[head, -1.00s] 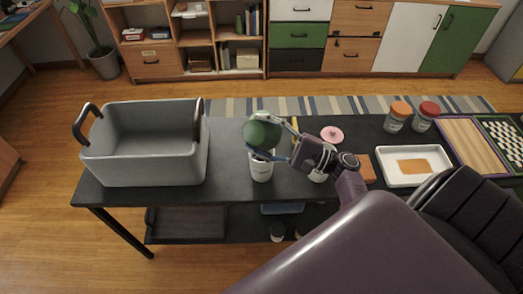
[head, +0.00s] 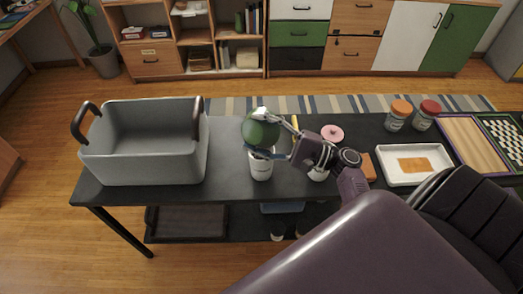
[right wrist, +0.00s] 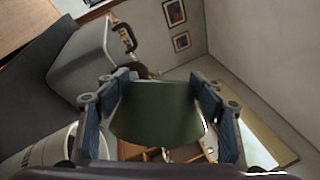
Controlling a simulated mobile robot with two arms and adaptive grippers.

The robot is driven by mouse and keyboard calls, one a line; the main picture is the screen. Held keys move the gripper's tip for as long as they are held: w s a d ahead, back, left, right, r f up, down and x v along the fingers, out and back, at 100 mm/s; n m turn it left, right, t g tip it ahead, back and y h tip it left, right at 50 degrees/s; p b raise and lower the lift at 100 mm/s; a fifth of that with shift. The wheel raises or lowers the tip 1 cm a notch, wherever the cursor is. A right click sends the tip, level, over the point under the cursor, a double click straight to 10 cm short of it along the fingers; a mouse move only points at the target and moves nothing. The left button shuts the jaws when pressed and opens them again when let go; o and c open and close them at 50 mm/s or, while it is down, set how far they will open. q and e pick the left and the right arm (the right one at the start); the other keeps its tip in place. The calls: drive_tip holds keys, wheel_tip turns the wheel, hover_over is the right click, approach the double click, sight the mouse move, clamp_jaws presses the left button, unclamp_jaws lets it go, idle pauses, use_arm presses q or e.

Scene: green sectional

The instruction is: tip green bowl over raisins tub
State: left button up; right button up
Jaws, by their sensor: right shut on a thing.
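The green bowl (head: 262,131) is tipped on its side just above the white raisins tub (head: 261,168), its round underside toward the head camera. My right gripper (head: 268,134) is shut on the bowl, one finger above and one below in the head view. In the right wrist view the bowl (right wrist: 157,112) sits between both fingers, and the tub (right wrist: 56,150) shows at lower left. The tub stands upright on the dark table; its opening is partly hidden by the bowl and finger. I cannot see any contents falling. My left gripper is not in view.
A grey bin (head: 145,165) with dark handles stands at the table's left. A pink disc (head: 332,133), two lidded jars (head: 398,116), a white tray (head: 390,177) and a checkered board (head: 505,138) lie to the right. Another white container is partly hidden under my right wrist.

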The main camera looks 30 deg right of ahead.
drive_tip(key=shift+s+a+r+n+g, duration=0.2)
drive_tip(key=shift+a+n+g, duration=0.3)
drive_tip(key=shift+n, duration=0.3)
drive_tip(key=shift+a+r+n, duration=0.2)
drive_tip(key=shift+r+n, duration=0.15)
drive_tip(key=shift+n, duration=0.15)
drive_tip(key=a+r+n+p, duration=0.1)
drive_tip(key=n, duration=0.1)
drive_tip(key=s+a+r+n+g+h+p, duration=0.1)
drive_tip(key=n, duration=0.1)
drive_tip(key=shift+a+r+g, duration=0.15)
drive_tip(key=shift+a+g, duration=0.05)
drive_tip(key=shift+g, duration=0.1)
